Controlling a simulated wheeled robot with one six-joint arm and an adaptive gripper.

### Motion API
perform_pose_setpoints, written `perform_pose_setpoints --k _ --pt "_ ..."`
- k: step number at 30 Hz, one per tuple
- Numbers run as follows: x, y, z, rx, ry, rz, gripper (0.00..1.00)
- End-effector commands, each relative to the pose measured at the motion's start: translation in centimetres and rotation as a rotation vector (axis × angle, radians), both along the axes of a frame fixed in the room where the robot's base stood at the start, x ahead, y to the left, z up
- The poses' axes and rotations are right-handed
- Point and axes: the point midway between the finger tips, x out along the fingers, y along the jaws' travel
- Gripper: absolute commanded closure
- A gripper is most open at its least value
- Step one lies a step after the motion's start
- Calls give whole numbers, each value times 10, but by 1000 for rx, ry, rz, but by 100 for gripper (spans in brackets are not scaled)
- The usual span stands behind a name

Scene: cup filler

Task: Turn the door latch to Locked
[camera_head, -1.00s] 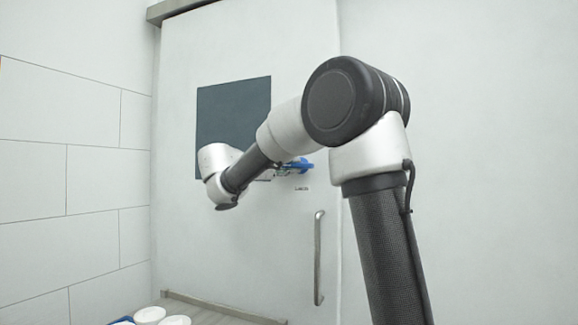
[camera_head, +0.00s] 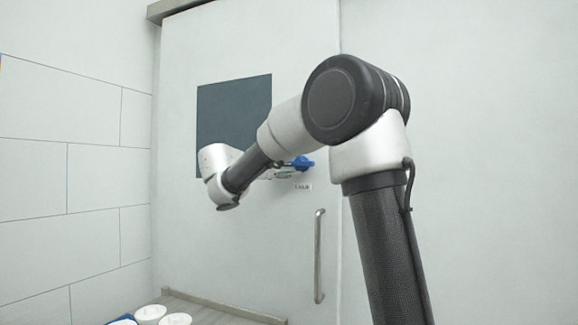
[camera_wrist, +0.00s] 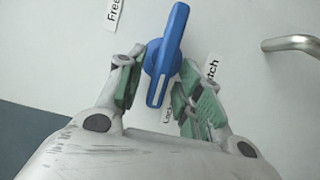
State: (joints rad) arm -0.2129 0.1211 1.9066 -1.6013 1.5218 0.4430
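The blue door latch (camera_wrist: 170,45) shows in the wrist view as a round knob with a long handle, tilted slightly from upright. A white line marks its lower end, near a partly hidden label that starts "Lock" (camera_wrist: 168,112). My gripper (camera_wrist: 161,72) is open, with one green-padded finger on each side of the latch and what look like narrow gaps. In the head view the latch (camera_head: 304,162) sits on the white door (camera_head: 250,235), just beyond my gripper (camera_head: 284,172). Much of my gripper there is hidden by my arm.
A "Free" label (camera_wrist: 113,12) lies up and left of the latch. A metal door handle (camera_head: 319,255) stands below and right of it. A dark window panel (camera_head: 235,105) is to the left. White cups (camera_head: 150,314) stand at the bottom left.

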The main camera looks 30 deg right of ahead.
Motion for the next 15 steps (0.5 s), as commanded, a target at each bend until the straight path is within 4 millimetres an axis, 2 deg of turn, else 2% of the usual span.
perform_pose_setpoints --k 5,15 --pt "-2 11 0 1 -1 3 64" --pt "-21 81 -1 0 0 5 64"
